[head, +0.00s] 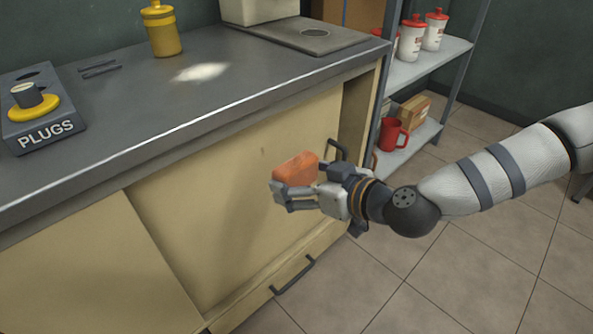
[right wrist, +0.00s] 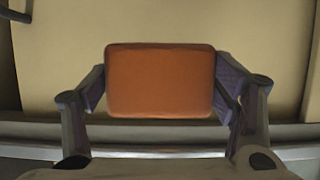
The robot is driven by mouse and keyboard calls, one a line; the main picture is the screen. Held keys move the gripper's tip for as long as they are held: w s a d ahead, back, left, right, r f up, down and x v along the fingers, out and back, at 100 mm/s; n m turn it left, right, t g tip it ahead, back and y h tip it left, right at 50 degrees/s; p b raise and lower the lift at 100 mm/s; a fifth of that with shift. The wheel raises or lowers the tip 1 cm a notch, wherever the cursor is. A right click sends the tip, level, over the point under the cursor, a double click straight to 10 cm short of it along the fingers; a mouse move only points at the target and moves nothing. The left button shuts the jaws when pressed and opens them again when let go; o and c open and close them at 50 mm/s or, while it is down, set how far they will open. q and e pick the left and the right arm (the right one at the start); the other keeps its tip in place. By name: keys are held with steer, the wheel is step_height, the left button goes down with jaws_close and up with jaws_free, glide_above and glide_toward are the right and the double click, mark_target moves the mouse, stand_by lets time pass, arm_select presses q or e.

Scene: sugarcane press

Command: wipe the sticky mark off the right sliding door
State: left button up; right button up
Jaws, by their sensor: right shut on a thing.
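My right gripper (head: 296,184) is shut on an orange block like a sponge (head: 295,168), in front of the cream right sliding door (head: 225,190). In the right wrist view the sponge (right wrist: 160,82) sits between both fingers, its broad face to the camera and the cream panel behind it. I cannot tell whether it touches the door. A small faint spot (head: 263,152) shows on the door left of the sponge; I cannot tell if it is the sticky mark. The gripper hides part of the door. My left gripper is not in view.
The grey counter (head: 130,120) above holds a yellow jar (head: 161,30), a plugs tray (head: 45,125) and a pale patch (head: 200,72). A drawer handle (head: 293,275) is below.

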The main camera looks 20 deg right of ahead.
mark_target(293, 185)
stand_by(0.3)
steer(key=shift+w+a+r+m+y, duration=0.3)
steer(key=shift+a+m+y, duration=0.2)
steer(key=shift+m, duration=0.2)
steer(key=shift+a+m+y, duration=0.35)
steer(key=shift+m+y, duration=0.05)
steer(key=shift+m, duration=0.4)
steer(key=m, duration=0.1)
steer(key=a+m+y, duration=0.1)
steer(key=m+y, duration=0.1)
steer(key=shift+s+a+f+g, duration=0.15)
steer(key=shift+s+f+g, duration=0.15)
steer(key=shift+s, duration=0.05)
steer(key=shift+w+a+b, duration=0.3)
steer(key=shift+w+a, duration=0.05)
steer(key=shift+w, duration=0.6)
steer(key=shift+w+a+b, duration=0.25)
steer(key=shift+w+a, duration=0.1)
steer(key=shift+w, duration=0.55)
steer(key=shift+w+a+b, duration=0.3)
steer(key=shift+w+a, duration=0.05)
steer(key=shift+w, duration=0.6)
steer(key=shift+w+a+b, duration=0.3)
steer(key=shift+w+b, duration=0.2)
steer(key=shift+w, duration=0.4)
